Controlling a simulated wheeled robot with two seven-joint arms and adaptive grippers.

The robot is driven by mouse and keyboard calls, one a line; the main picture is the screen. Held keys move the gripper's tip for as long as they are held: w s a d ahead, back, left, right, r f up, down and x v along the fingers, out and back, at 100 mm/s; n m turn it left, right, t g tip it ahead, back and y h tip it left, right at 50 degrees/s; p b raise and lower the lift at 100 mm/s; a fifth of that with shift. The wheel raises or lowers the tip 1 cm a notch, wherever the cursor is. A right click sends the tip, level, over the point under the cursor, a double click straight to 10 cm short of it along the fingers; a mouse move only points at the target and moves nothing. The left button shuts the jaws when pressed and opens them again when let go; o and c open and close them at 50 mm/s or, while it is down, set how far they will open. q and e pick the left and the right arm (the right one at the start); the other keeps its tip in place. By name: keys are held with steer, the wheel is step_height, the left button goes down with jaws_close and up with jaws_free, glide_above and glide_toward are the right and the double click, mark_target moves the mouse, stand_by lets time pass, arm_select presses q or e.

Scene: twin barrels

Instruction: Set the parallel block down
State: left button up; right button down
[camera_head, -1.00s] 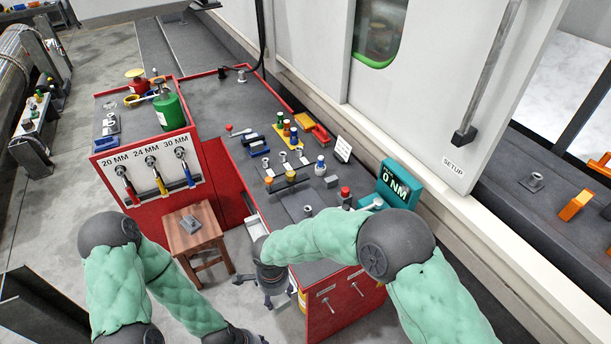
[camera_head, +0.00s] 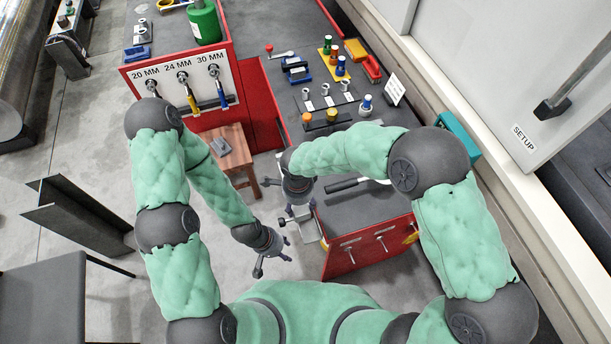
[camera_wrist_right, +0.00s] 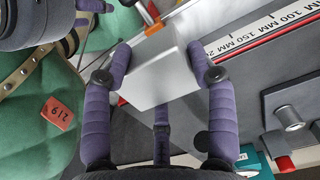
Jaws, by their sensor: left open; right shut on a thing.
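The parallel block (camera_wrist_right: 160,68) is a plain pale grey metal block, close up in the right wrist view. It is tilted in that picture, between the purple padded fingers of my right gripper (camera_wrist_right: 162,75), which is shut on it. In the head view my right gripper (camera_head: 298,208) is at the near left edge of the red bench, partly hidden by its own wrist. I cannot clearly make out the block there. My left gripper (camera_head: 271,258) is open and empty, lower and to the left, over the floor in front of the bench.
The bench (camera_head: 365,212) has a dark top with sockets, a yellow tray (camera_head: 333,66) and a black-handled tool (camera_head: 345,185). A wooden stool (camera_head: 225,160) bears a grey metal piece. The right wrist view shows a millimetre scale (camera_wrist_right: 265,32) and a red tag (camera_wrist_right: 58,113).

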steer(key=w+d, duration=0.2)
steer(key=d, duration=0.3)
steer(key=w+d+b, duration=0.1)
steer(key=w+d, duration=0.1)
steer(key=d, duration=0.3)
steer(key=w+d+b, duration=0.1)
steer(key=w+d, duration=0.1)
steer(key=d, duration=0.3)
steer(key=shift+w+d, duration=0.2)
steer(key=shift+w, duration=0.1)
steer(key=shift+d+f, duration=0.1)
steer(key=shift+d, duration=0.15)
steer(key=shift+a+f+b, duration=0.1)
steer(key=shift+b, duration=0.2)
steer(key=shift+f, duration=0.15)
steer(key=shift+c, duration=1.9)
jaws_free()
steer(key=shift+s, duration=0.1)
steer(key=shift+f, duration=0.1)
steer(key=shift+r, duration=0.25)
step_height(320, 180, up, 12)
steer(key=p, duration=0.4)
steer(key=shift+f, duration=0.1)
